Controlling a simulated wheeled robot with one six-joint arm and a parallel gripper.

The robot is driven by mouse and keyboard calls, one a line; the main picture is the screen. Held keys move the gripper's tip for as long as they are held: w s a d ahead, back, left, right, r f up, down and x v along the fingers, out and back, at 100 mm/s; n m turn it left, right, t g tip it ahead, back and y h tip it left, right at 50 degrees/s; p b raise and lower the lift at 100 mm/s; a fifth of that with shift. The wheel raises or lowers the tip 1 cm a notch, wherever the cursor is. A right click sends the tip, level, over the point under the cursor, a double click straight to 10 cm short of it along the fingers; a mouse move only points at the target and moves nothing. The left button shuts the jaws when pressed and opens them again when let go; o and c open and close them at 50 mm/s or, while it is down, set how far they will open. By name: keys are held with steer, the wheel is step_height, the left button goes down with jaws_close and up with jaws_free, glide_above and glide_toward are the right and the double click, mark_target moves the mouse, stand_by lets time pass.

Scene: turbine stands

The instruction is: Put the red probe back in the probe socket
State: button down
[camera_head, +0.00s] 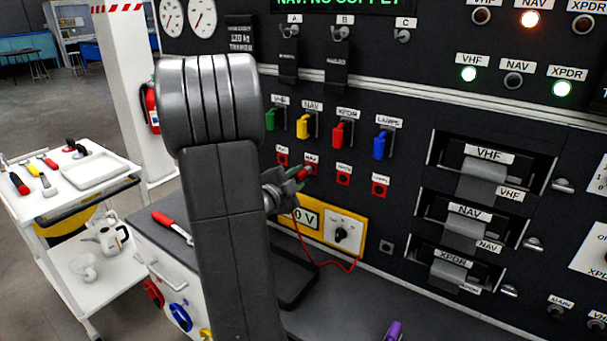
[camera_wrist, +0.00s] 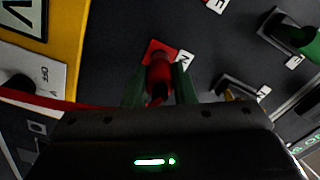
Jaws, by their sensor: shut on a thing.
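The red probe (camera_wrist: 158,76) is between the green-tipped fingers of my gripper (camera_wrist: 160,88) in the wrist view, with its front end over a red square test point (camera_wrist: 154,48) labelled N. Whether the tip is in or just before this point cannot be told. In the head view my gripper (camera_head: 292,186) holds the probe (camera_head: 303,173) against or close to the panel, partly hidden by my arm. A red lead hangs from it near the yellow meter (camera_head: 315,222).
Coloured levers (camera_head: 338,133) stick out above the red test points. Drawer-like modules (camera_head: 470,180) with handles stand at the right. The dark bench (camera_head: 350,300) below carries a purple-handled item (camera_head: 393,330). A white trolley (camera_head: 70,190) with tools stands at the left.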

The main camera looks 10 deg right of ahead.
mark_target(297, 179)
steer(key=shift+s+a, duration=0.35)
steer(key=shift+b+v, duration=0.3)
steer(key=shift+v, duration=1.05)
